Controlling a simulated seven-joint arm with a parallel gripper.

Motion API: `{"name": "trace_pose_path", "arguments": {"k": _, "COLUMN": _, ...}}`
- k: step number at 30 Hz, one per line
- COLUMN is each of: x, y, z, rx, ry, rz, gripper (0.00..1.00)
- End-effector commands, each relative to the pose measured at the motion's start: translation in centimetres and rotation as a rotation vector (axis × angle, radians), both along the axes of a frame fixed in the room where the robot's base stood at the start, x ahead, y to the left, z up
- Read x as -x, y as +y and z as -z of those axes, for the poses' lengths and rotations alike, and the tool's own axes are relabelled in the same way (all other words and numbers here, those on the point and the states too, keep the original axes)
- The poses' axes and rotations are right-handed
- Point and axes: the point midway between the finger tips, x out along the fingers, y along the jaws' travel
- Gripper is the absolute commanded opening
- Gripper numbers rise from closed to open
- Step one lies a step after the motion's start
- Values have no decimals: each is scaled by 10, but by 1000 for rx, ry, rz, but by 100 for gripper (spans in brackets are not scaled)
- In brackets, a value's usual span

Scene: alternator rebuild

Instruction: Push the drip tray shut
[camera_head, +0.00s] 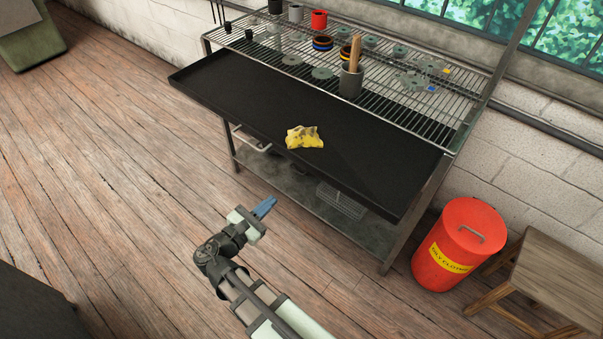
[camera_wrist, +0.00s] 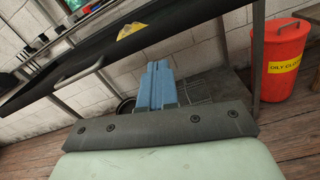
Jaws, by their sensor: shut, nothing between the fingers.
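The black drip tray (camera_head: 240,105) is pulled well out from under the wire rack of the workbench, jutting toward me. A metal handle (camera_head: 248,141) shows below its front edge; in the wrist view a handle bar (camera_wrist: 79,77) shows at the tray's front, left of my fingers. A crumpled yellow cloth (camera_head: 305,137) lies on the tray near its front edge. My gripper (camera_head: 264,207) is shut and empty, its blue fingers pointing toward the bench. It is in front of the tray and apart from it. In the wrist view the blue fingers (camera_wrist: 156,85) appear below the tray (camera_wrist: 160,38).
The wire rack (camera_head: 400,119) holds a cup with a wooden-handled tool (camera_head: 351,80), rings and discs. A lower shelf (camera_head: 290,185) carries a wire basket (camera_head: 341,200). A red oily-cloth bin (camera_head: 460,245) and wooden stool (camera_head: 555,275) stand right.

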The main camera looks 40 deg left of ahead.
Motion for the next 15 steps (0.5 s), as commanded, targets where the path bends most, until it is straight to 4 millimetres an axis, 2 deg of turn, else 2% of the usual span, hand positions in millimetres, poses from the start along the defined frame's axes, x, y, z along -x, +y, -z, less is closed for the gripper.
{"name": "trace_pose_path", "arguments": {"k": 6, "x": 0, "y": -3, "z": -3, "rx": 188, "ry": -16, "rz": 13, "gripper": 0}}
{"name": "trace_pose_path", "arguments": {"k": 11, "x": -2, "y": -3, "z": -3, "rx": 243, "ry": -15, "rz": 13, "gripper": 0}}
{"name": "trace_pose_path", "arguments": {"k": 15, "x": -12, "y": -3, "z": -3, "rx": 246, "ry": -14, "rz": 15, "gripper": 0}}
